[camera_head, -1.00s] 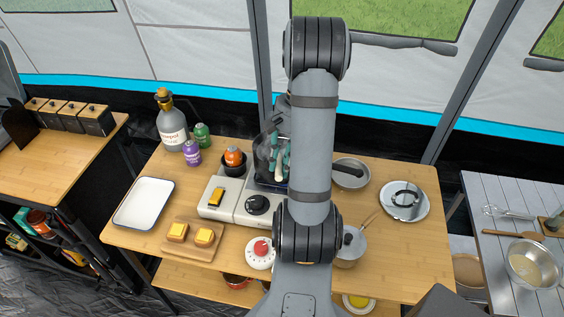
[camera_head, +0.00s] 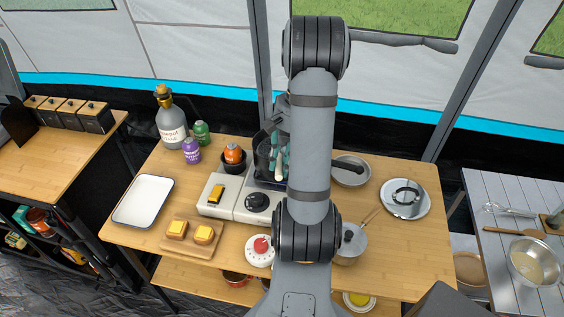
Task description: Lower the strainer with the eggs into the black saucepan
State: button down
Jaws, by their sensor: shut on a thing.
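My gripper (camera_head: 276,163), with teal finger parts, is partly in view left of my arm. It is shut on the strainer, of which only a pale handle-like piece (camera_head: 278,170) can be made out between the fingers. The gripper is over the black saucepan (camera_head: 263,182), which stands on the portable stove (camera_head: 233,208). My arm hides the right part of the saucepan. The strainer's basket and the eggs cannot be made out, and how deep the basket is cannot be told.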

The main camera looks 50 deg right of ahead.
jog(key=c, duration=1.4)
grip_release()
jog(key=shift+c, duration=0.2)
jog(key=shift+f, duration=0.1)
jog(key=v, duration=1.2)
jog(key=shift+a, duration=0.1)
jog(key=x, duration=1.2)
jog(key=shift+r+p, duration=0.4)
